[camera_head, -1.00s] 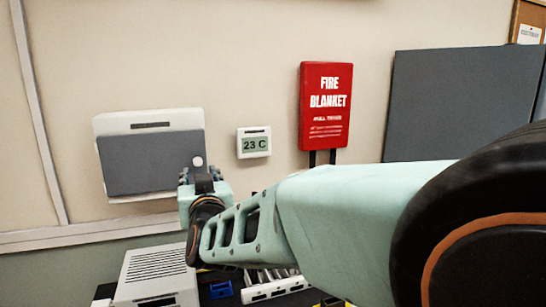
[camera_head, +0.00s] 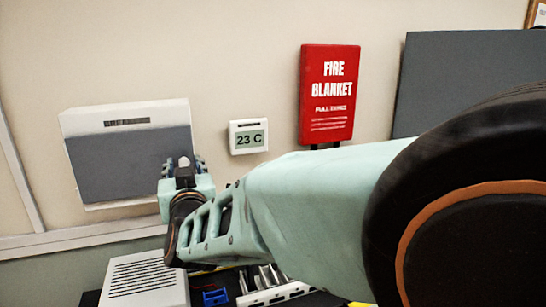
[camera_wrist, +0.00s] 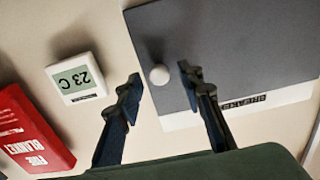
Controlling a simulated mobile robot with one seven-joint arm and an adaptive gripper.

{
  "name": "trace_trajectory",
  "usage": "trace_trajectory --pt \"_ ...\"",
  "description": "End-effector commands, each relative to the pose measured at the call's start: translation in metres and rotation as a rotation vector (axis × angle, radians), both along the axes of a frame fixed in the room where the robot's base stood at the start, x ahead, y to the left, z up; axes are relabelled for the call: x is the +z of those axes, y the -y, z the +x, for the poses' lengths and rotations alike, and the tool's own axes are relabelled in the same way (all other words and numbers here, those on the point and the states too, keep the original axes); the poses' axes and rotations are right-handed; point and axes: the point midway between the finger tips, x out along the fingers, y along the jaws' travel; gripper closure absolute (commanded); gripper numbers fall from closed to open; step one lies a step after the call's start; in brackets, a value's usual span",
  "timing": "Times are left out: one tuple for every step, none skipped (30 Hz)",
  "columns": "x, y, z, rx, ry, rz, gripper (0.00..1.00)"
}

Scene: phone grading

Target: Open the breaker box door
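The breaker box (camera_head: 126,112) is a white box on the wall at the left, with a label along its top. Its grey door (camera_head: 125,170) is closed. In the wrist view the box's white frame (camera_wrist: 180,120) and grey door (camera_wrist: 225,45) appear upside down. A round white knob (camera_wrist: 160,75) sits near the door's edge. My gripper (camera_wrist: 161,79) is open, with one dark finger on each side of the knob and gaps visible between. In the head view my gripper (camera_head: 184,164) is at the door's lower right corner.
A thermostat reading 23 C (camera_head: 248,136) and a red fire blanket case (camera_head: 330,95) hang on the wall to the right. A dark grey panel (camera_head: 455,85) is further right. Below are a white vented box (camera_head: 145,280) and a blue item (camera_head: 215,297).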

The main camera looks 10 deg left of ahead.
Motion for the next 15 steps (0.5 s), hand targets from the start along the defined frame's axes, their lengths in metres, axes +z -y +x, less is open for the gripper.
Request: trace_trajectory --pt "-0.0002 -0.0003 -0.0004 0.0 0.0 0.0 0.65" --pt "-0.0002 -0.0002 -0.0005 0.0 0.0 0.0 0.65" --pt "-0.0003 -0.0002 -0.0005 0.0 0.0 0.0 0.65" --pt "-0.0003 -0.0002 -0.0005 0.0 0.0 0.0 0.65" --pt "-0.0004 -0.0002 -0.0005 0.0 0.0 0.0 0.65" --pt "-0.0004 -0.0001 -0.0004 0.0 -0.001 0.0 0.65" --pt "-0.0004 -0.0001 -0.0004 0.0 0.0 0.0 0.65" --pt "-0.0004 -0.0001 -0.0004 0.0 0.0 0.0 0.65" --pt "-0.0004 -0.0001 -0.0004 0.0 0.0 0.0 0.66" --pt "-0.0004 -0.0002 -0.0003 0.0 0.0 0.0 0.7" --pt "-0.0003 -0.0001 -0.0003 0.0 0.0 0.0 0.73" --pt "-0.0004 -0.0001 -0.0003 0.0 0.0 0.0 0.77" --pt "-0.0003 -0.0001 -0.0003 0.0 0.0 0.0 0.81" --pt "-0.0003 -0.0001 -0.0003 0.0 0.0 0.0 0.84" --pt "-0.0003 -0.0001 -0.0003 0.0 0.0 -0.001 0.88"
